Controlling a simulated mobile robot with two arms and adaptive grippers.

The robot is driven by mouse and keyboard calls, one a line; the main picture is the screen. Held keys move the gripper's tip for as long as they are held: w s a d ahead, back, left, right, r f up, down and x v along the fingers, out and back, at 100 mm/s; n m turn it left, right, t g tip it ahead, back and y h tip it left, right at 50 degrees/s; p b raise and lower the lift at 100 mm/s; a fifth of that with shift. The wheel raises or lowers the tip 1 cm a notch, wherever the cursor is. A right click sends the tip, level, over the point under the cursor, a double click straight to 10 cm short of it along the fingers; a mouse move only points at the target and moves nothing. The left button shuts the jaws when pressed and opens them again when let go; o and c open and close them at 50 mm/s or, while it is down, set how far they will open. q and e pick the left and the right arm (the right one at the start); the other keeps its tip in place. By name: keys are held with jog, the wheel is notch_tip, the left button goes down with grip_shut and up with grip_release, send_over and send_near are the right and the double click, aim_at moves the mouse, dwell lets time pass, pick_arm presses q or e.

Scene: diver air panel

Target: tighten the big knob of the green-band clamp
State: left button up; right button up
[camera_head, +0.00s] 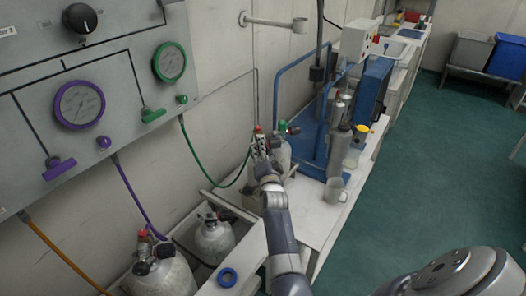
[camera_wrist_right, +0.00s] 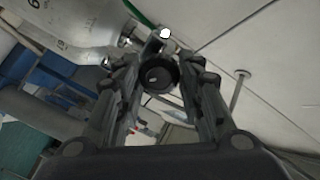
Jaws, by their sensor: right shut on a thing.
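My right gripper (camera_head: 261,146) is at the valve top of a grey cylinder (camera_head: 281,155) behind the white bench, where the green hose (camera_head: 214,177) ends. In the right wrist view, its two fingers (camera_wrist_right: 160,85) are closed around a round black knob (camera_wrist_right: 160,76). The clamp body behind the knob is mostly hidden by the gripper, and I cannot make out its green band. A red cap (camera_head: 258,129) shows just above the gripper in the head view. The pale cylinder (camera_wrist_right: 75,25) fills the upper left of the wrist view. My left gripper is not in view.
The wall panel (camera_head: 120,100) has a purple gauge (camera_head: 79,104) and a green gauge (camera_head: 169,62). Two other cylinders (camera_head: 214,241) (camera_head: 165,277) stand lower left. The green floor (camera_head: 440,170) at right is clear.

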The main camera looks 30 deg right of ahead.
jog(key=m, duration=0.8)
jog(key=m+t+y+b, duration=0.1)
jog(key=m, duration=1.5)
jog(key=shift+s+f+t+y+b, duration=0.1)
jog(key=shift+f+t+y+b, duration=0.2)
jog(key=shift+y+b, duration=0.1)
jog(key=shift+m, duration=0.3)
jog(key=o, duration=1.1)
jog(key=shift+c, duration=0.2)
jog(key=shift+r, duration=0.1)
jog(key=shift+d, duration=0.1)
